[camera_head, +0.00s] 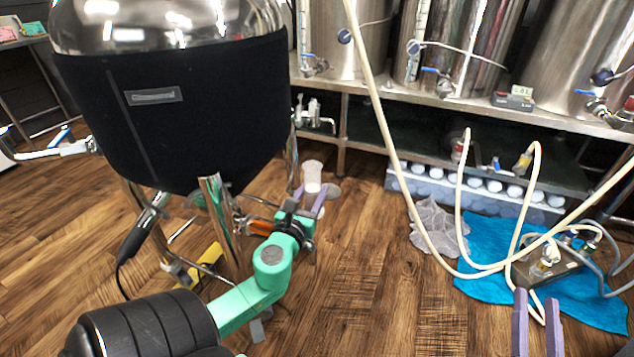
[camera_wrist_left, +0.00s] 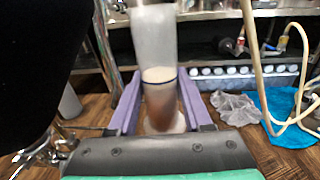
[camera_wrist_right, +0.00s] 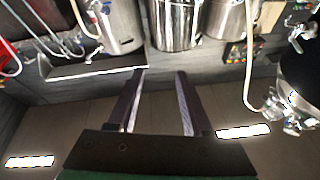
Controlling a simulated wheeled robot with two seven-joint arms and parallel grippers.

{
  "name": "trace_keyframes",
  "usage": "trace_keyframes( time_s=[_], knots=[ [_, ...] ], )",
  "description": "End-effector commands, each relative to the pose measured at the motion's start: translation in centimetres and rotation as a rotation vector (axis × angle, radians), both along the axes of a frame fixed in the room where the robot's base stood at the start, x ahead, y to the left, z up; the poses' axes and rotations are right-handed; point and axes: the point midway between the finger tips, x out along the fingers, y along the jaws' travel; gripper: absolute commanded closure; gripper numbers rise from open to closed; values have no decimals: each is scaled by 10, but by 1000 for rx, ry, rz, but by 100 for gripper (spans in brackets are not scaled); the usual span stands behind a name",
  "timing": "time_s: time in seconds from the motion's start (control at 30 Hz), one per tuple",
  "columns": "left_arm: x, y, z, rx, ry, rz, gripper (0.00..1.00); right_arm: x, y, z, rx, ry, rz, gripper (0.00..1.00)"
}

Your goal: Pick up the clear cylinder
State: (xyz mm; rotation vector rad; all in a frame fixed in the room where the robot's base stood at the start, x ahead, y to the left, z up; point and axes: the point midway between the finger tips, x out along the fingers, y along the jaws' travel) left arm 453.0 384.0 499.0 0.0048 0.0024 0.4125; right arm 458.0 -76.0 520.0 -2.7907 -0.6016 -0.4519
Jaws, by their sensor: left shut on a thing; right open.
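The clear cylinder (camera_head: 312,176) stands out past my left gripper (camera_head: 305,203) in the head view, near the dark vessel's legs. In the left wrist view the cylinder (camera_wrist_left: 157,60) is upright between the purple fingers of my left gripper (camera_wrist_left: 160,110), with a dark ring around it and a pale round base below. My left gripper is shut on it. Whether its base touches the floor I cannot tell. My right gripper (camera_head: 537,325) is open and empty at the lower right of the head view; its spread fingers also show in the right wrist view (camera_wrist_right: 160,100).
A large black-jacketed vessel (camera_head: 190,110) on metal legs stands left, close to my left arm. A steel bench (camera_head: 460,112) with tanks runs along the back. A blue cloth (camera_head: 590,290), a pump (camera_head: 545,262) and pale hoses (camera_head: 390,145) lie right. Wood floor is clear in the middle.

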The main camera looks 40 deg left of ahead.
Motion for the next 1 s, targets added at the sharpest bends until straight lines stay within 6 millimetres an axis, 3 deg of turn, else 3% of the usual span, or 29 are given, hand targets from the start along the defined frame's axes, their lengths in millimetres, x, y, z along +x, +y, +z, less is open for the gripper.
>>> trace_keyframes(
  time_s=[0.2,0.5,0.9,1.0],
  knots=[
    [-25,-10,0,0,1,2,100,-4,2,-23,-18,60,11,50],
    [-41,-17,1,1,-1,2,100,-3,1,-10,-13,23,6,50],
    [-43,-18,1,2,-1,1,100,-1,-1,-2,2,9,-2,50],
    [-42,-20,11,3,0,-2,100,1,-1,-3,-17,35,-3,50]
  ],
)
